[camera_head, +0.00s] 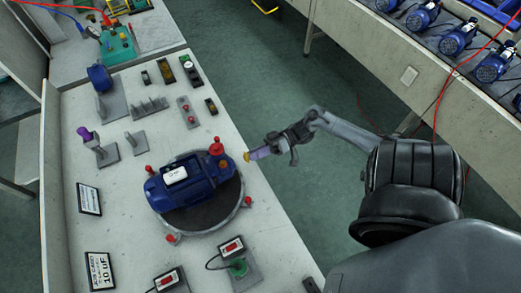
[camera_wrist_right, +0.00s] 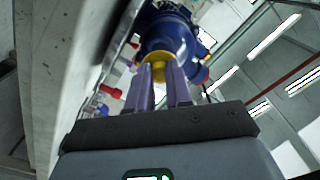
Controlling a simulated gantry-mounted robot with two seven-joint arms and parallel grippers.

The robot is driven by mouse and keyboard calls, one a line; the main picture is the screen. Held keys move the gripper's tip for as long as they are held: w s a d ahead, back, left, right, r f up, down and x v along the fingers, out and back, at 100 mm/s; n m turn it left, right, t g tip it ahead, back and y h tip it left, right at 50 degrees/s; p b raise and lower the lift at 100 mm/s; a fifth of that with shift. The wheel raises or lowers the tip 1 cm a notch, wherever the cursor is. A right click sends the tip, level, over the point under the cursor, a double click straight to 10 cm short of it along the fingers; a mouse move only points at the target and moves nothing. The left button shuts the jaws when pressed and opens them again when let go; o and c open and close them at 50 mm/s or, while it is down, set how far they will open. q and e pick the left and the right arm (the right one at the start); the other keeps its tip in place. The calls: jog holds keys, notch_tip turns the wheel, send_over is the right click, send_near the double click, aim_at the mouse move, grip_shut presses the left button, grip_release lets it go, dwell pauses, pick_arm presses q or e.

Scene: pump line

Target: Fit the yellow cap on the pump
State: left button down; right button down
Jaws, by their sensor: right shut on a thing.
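The blue pump (camera_head: 195,180) lies on a round dark turntable (camera_head: 230,212) on the bench, with a white label on top and a red part (camera_head: 216,147) at its right end. My right gripper (camera_head: 249,156) reaches in from the right and is shut on the yellow cap (camera_head: 246,157), just right of the pump's end. In the right wrist view the yellow cap (camera_wrist_right: 158,57) sits at the fingertips in front of the blue pump body (camera_wrist_right: 168,32). Whether the cap touches the pump cannot be told. My left gripper is not in view.
Red knobs (camera_head: 171,239) stand around the turntable's edge. Switch boxes (camera_head: 232,248) lie at the bench's front, and grey stands (camera_head: 148,108) with small parts stand behind the pump. Several blue pumps (camera_head: 456,38) line another bench at top right. Open floor lies between the benches.

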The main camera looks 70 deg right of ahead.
aim_at(247, 158)
jog(key=shift+x, duration=0.8)
pick_arm(q)
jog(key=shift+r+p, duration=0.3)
jog(key=shift+p, duration=0.05)
pick_arm(e)
jog(key=shift+w+a, duration=0.45)
jog(key=shift+a, duration=0.05)
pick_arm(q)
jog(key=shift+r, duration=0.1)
pick_arm(e)
jog(key=shift+w+a, duration=0.15)
jog(key=shift+a, duration=0.05)
pick_arm(q)
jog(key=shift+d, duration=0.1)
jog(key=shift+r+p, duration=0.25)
jog(key=shift+p, duration=0.05)
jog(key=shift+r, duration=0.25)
pick_arm(e)
jog(key=shift+w+a, duration=0.3)
jog(key=c, duration=1)
grip_release()
jog(key=shift+o, duration=0.2)
